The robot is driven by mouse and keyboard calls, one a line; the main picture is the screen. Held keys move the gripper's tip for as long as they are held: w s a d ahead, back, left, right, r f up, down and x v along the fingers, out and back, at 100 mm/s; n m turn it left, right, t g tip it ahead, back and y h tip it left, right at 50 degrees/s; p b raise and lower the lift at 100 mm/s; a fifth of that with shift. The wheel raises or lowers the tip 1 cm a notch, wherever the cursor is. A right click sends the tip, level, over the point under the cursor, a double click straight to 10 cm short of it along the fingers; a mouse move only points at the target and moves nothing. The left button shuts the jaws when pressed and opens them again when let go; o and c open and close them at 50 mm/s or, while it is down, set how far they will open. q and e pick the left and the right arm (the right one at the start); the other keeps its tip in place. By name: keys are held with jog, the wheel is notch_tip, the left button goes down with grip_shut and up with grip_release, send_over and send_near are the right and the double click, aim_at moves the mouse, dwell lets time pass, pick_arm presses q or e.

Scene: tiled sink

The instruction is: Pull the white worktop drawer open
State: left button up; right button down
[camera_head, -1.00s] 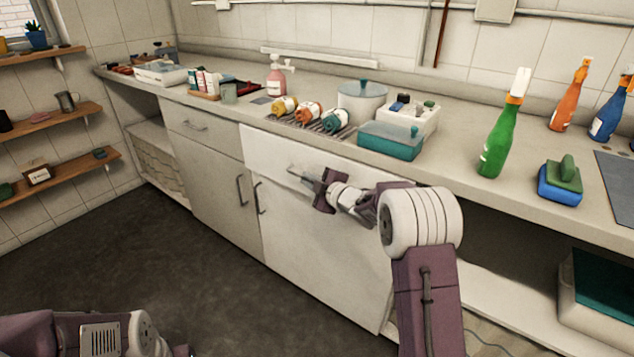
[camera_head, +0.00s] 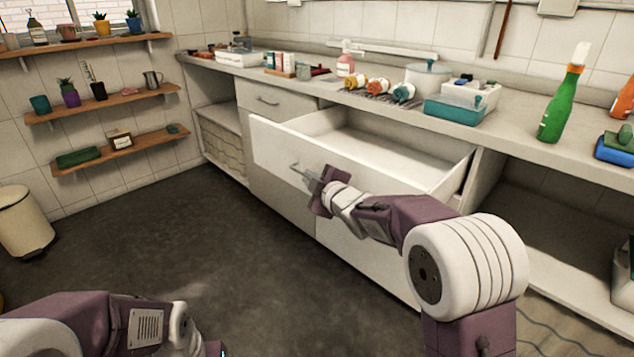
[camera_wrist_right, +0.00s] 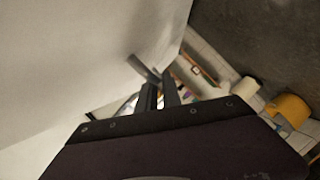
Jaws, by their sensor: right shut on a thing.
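The white worktop drawer (camera_head: 390,151) is pulled well out from under the worktop, and its inside looks empty. My right gripper (camera_head: 308,176) is at the drawer's front face, shut on the drawer's handle (camera_head: 296,167). In the right wrist view, the gripper fingers (camera_wrist_right: 160,98) close around the metal handle (camera_wrist_right: 142,68), with the pale drawer front (camera_wrist_right: 85,60) beside them.
A closed drawer (camera_head: 275,100) is left of the open one. A bin (camera_head: 24,222) stands far left. The dark floor (camera_head: 190,235) between is clear.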

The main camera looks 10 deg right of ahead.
jog(key=shift+s+a, duration=0.55)
jog(key=shift+a, duration=0.15)
jog(key=c, duration=1.5)
grip_release()
jog(key=p+v, duration=0.2)
jog(key=v, duration=0.7)
